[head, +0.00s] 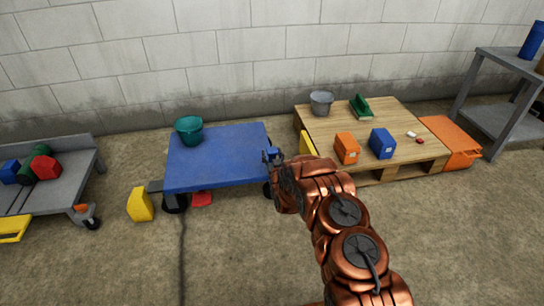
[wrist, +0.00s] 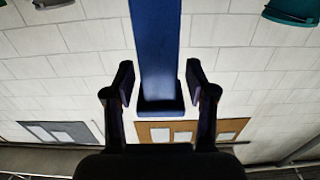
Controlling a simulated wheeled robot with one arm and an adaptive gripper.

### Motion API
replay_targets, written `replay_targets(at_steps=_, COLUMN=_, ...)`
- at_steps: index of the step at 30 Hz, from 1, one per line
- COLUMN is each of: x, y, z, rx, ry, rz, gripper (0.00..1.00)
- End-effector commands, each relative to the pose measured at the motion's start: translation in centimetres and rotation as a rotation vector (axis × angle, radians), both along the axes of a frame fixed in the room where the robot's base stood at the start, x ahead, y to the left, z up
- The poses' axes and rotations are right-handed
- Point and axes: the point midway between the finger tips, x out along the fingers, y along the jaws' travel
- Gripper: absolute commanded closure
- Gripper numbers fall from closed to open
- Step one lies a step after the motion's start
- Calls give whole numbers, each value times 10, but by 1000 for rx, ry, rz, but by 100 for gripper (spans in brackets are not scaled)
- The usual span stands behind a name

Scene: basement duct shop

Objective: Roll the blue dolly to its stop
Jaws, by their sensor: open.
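The blue dolly (head: 223,162) stands by the wall, left of a wooden pallet, with a teal bucket (head: 189,130) on its far left corner. My gripper (head: 271,156) is at the dolly's right edge. In the wrist view my open gripper (wrist: 160,85) has one finger on each side of a blue upright post (wrist: 159,45) with a wider end; gaps show on both sides. The post seems to belong to the dolly; my gripper partly hides it in the head view. I cannot tell which thing is the stop.
A yellow wedge (head: 140,205) lies left of the dolly and a red piece (head: 201,198) under its front edge. The pallet (head: 325,128) to the right carries boxes and a grey bucket (head: 321,102). A grey cart (head: 70,191) stands left. The front floor is clear.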

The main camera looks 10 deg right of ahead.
Motion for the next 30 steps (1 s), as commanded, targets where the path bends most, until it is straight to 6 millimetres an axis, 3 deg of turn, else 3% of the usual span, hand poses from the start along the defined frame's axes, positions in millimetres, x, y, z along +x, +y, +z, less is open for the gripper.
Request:
replay_targets(at_steps=8, x=0, y=0, z=0, rx=0, ry=1, rz=0, gripper=45)
replay_targets(at_steps=24, x=0, y=0, z=0, rx=0, ry=1, rz=0, gripper=100)
replay_targets(at_steps=30, x=0, y=0, z=0, rx=0, ry=1, rz=0, gripper=100)
